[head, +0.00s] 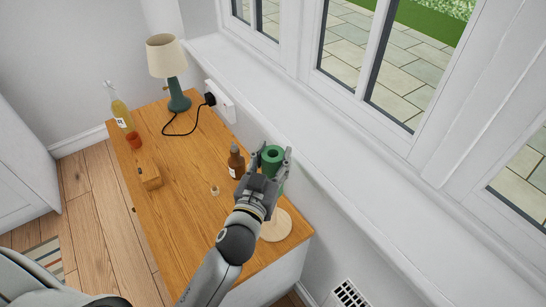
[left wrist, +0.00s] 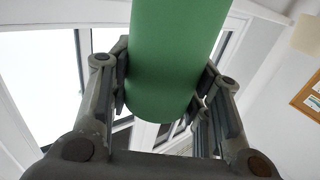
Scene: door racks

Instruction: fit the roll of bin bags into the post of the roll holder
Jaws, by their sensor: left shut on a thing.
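The green roll of bin bags (head: 273,153) has its round end with a dark hole facing up. My left gripper (head: 273,160) is shut around it, one finger on each side. In the left wrist view the roll (left wrist: 172,55) stands between the fingers of the same gripper (left wrist: 165,85). The pale round base of the roll holder (head: 277,226) lies on the near right corner of the wooden top, below the roll in the picture. The holder's post cannot be made out; my gripper and the roll cover that area. My right gripper is not in view.
A brown bottle (head: 236,162) stands close left of the gripper, with a small pale piece (head: 214,190) nearby. The window sill (head: 330,165) runs along the right.

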